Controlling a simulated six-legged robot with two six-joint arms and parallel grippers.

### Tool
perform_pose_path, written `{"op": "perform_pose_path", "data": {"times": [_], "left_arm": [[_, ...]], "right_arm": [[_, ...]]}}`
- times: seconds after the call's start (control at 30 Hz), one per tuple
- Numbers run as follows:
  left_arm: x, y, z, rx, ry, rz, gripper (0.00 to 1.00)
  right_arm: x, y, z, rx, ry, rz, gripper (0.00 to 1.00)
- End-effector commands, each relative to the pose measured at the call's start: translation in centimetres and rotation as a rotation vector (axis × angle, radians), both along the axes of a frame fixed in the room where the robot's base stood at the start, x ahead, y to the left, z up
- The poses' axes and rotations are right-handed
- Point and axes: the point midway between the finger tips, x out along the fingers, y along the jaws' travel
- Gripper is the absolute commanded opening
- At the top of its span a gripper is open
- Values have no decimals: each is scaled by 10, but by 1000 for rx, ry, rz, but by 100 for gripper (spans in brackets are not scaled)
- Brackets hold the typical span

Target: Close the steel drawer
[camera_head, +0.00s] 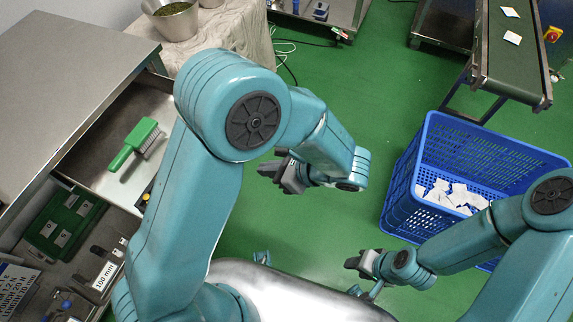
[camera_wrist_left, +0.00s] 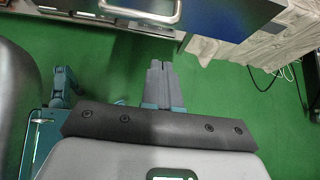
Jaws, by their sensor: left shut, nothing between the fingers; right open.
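The steel drawer (camera_head: 88,165) stands pulled out from under the steel worktop (camera_head: 60,60) at the left in the head view. A green-handled brush (camera_head: 134,143) lies in it. My left arm hides the drawer's right part and front. My left gripper (camera_head: 283,174) is shut and empty, over the green floor to the right of the drawer, apart from it. In the left wrist view the shut fingers (camera_wrist_left: 158,66) point towards a metal bar handle (camera_wrist_left: 142,12) and a dark blue panel (camera_wrist_left: 222,16). My right gripper (camera_head: 358,264) is open and empty, over the floor left of the blue crate.
A blue crate (camera_head: 497,142) with white teabags stands at the right, below a conveyor (camera_head: 510,60). A cloth-covered table (camera_head: 237,32) with a steel bowl (camera_head: 172,20) is at the back. A green case (camera_head: 62,225) lies at lower left. The middle floor is clear.

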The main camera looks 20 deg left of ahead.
Motion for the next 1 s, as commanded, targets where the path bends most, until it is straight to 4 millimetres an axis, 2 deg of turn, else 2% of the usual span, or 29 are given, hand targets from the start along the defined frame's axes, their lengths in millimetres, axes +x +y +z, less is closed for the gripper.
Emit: {"op": "perform_pose_path", "data": {"times": [0.1,0.3,0.47,0.87,1.0], "left_arm": [[1,20,-17,0,2,3,0],[5,45,-7,-2,-1,1,0],[7,53,-5,-2,0,-2,0],[8,54,-5,-1,0,-2,0],[9,63,-5,-2,-1,1,0]], "right_arm": [[0,0,-6,0,0,0,43],[0,0,-4,0,0,0,43],[0,0,-4,0,0,0,43],[0,0,-4,0,0,0,43],[0,0,-5,0,0,0,43]]}}
